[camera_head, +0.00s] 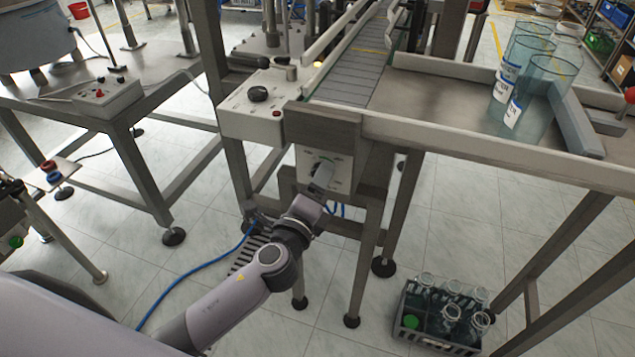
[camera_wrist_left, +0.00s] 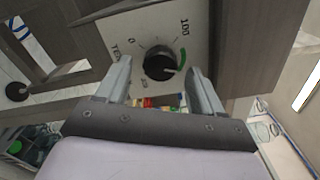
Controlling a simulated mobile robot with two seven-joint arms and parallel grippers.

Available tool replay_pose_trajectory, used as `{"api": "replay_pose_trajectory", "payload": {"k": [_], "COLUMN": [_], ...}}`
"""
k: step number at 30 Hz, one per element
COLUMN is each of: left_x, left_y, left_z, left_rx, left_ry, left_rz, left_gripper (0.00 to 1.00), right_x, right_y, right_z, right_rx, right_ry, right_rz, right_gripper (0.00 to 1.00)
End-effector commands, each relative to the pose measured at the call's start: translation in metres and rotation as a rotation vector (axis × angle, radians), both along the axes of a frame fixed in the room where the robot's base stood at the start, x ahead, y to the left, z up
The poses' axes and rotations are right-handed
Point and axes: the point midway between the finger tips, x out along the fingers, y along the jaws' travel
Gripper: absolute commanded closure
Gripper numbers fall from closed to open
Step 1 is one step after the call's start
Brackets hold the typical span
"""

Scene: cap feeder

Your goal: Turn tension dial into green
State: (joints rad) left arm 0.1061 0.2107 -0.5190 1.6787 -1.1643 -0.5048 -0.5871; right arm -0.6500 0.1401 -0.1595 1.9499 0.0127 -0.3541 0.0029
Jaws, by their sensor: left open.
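The tension dial (camera_wrist_left: 160,63) is a dark round knob on a pale panel (camera_wrist_left: 110,25) with printed numbers. A short green arc (camera_wrist_left: 183,60) is printed beside the knob, on its right in the left wrist view. A pale mark shows on the lower part of the knob, but I cannot tell for sure where the pointer aims. My left gripper (camera_wrist_left: 159,68) is open, its two fingers on either side of the knob in that view, and it holds nothing. In the head view, my left gripper (camera_head: 322,178) is in front of the panel (camera_head: 340,163) and hides the knob.
A control box (camera_head: 250,108) with a black knob and red button is above the panel. The conveyor (camera_head: 345,65) runs back behind it. Blue-tinted containers (camera_head: 525,85) stand on the right table. A crate of bottles (camera_head: 440,325) is on the floor. A frame leg is beside the panel.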

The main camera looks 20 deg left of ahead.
Motion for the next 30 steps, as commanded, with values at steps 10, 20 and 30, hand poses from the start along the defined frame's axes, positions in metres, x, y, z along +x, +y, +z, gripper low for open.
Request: {"api": "replay_pose_trajectory", "payload": {"k": [10,20,30], "left_x": [-0.041,-0.070,-0.071], "left_y": [0.001,0.002,0.003], "left_z": [-0.002,-0.001,0.000], "left_rx": [0.000,0.001,0.001], "left_ry": [0.003,0.000,0.000], "left_rz": [-0.001,-0.001,0.000], "left_gripper": [0.33,0.33,0.33], "right_x": [0.000,0.000,0.000], "right_y": [0.000,0.000,0.000], "right_z": [-0.004,-0.007,-0.007], "right_rx": [0.000,0.000,0.000], "right_ry": [0.000,0.000,0.000], "right_rz": [0.000,0.000,0.000], "right_gripper": [0.57,0.57,0.57]}}
